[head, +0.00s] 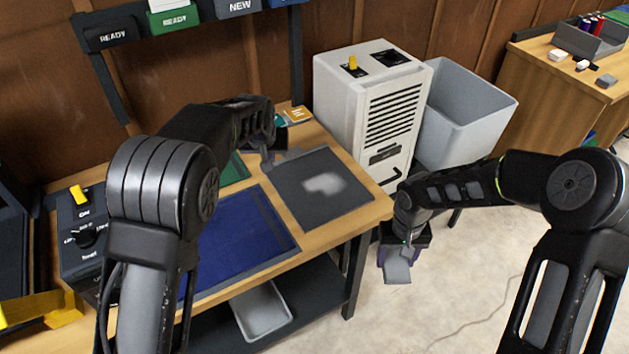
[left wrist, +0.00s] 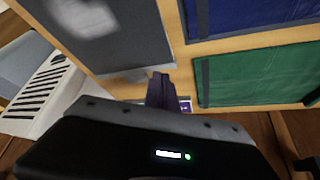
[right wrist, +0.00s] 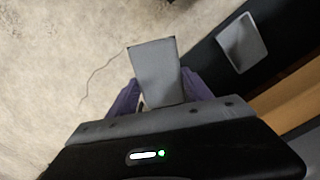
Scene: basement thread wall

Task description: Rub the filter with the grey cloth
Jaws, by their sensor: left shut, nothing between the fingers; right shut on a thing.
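The filter (head: 295,197) looks to be the flat dark grey panel with a pale dusty patch, lying on the right end of the wooden bench. It also shows in the left wrist view (left wrist: 135,50). My right gripper (head: 397,255) is shut on the grey cloth (head: 398,272), off the bench's right front corner and apart from the filter. The cloth shows flat between the purple fingers in the right wrist view (right wrist: 155,70). My left gripper (head: 270,158) is shut and empty near the filter's back left corner; its fingers show in the left wrist view (left wrist: 163,92).
A blue panel (head: 240,240) and a green panel (head: 234,170) lie left of the filter. A white vented machine (head: 340,95) stands behind it, beside a grey bin (head: 470,115). A control box (head: 75,215) is at the left. A tray (head: 262,310) sits on the lower shelf.

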